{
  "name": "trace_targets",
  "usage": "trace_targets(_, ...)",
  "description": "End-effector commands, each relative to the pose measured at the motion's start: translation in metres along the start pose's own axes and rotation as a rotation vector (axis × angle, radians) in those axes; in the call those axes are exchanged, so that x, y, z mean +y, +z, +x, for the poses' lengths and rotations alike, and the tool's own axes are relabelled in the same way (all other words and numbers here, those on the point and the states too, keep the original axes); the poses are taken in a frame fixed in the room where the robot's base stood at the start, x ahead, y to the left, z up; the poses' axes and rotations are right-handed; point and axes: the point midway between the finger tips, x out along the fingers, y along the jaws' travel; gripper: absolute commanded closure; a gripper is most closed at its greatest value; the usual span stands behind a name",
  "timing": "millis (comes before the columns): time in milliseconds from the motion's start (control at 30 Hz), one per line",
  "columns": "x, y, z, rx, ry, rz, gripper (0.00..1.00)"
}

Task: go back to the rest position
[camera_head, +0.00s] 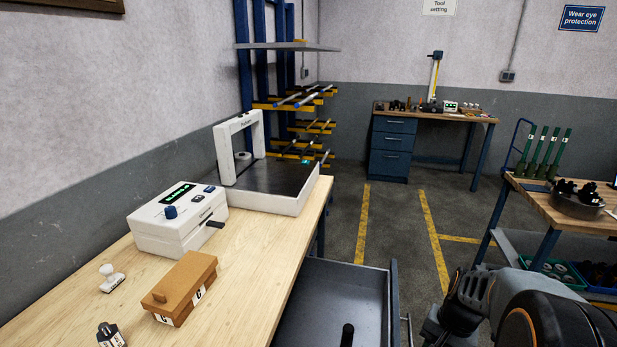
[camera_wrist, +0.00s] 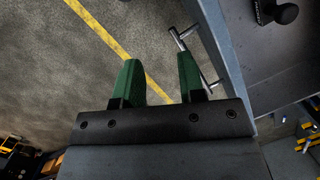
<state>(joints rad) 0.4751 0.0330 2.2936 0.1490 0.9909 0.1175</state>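My gripper (camera_wrist: 160,80) shows in the wrist view with its two green fingers apart and only floor seen between them, so it is open and empty. The right finger overlaps the metal bar handle (camera_wrist: 183,38) of an open grey drawer (camera_wrist: 225,65); whether they touch I cannot tell. In the head view my arm (camera_head: 500,305) is at the lower right, beside the pulled-out drawer (camera_head: 330,285). The gripper's fingers are not seen there.
The wooden bench (camera_head: 100,285) holds a white box with a display (camera_head: 165,225), a brown lidded box (camera_head: 185,285) and a white-framed machine (camera_head: 265,185). A dark knobbed object (camera_head: 347,335) is in the drawer. A cart (camera_head: 560,210) stands right; floor between is clear.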

Motion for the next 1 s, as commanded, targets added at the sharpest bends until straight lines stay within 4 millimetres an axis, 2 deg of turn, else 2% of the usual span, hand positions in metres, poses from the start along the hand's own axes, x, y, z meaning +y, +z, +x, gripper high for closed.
trace_targets(33,-0.011,0.013,-0.013,0.065,0.024,-0.119,0.63)
trace_targets(100,-0.022,0.027,-0.025,0.142,0.053,-0.26,0.63)
trace_targets(200,-0.036,0.048,-0.04,0.238,0.08,-0.411,0.63)
trace_targets(400,-0.059,0.085,-0.065,0.369,0.078,-0.586,0.63)
trace_targets(500,-0.07,0.097,-0.076,0.418,0.058,-0.643,0.63)
trace_targets(667,-0.081,0.107,-0.087,0.46,0.037,-0.703,0.63)
trace_targets(1000,-0.083,0.109,-0.086,0.456,0.036,-0.715,0.63)
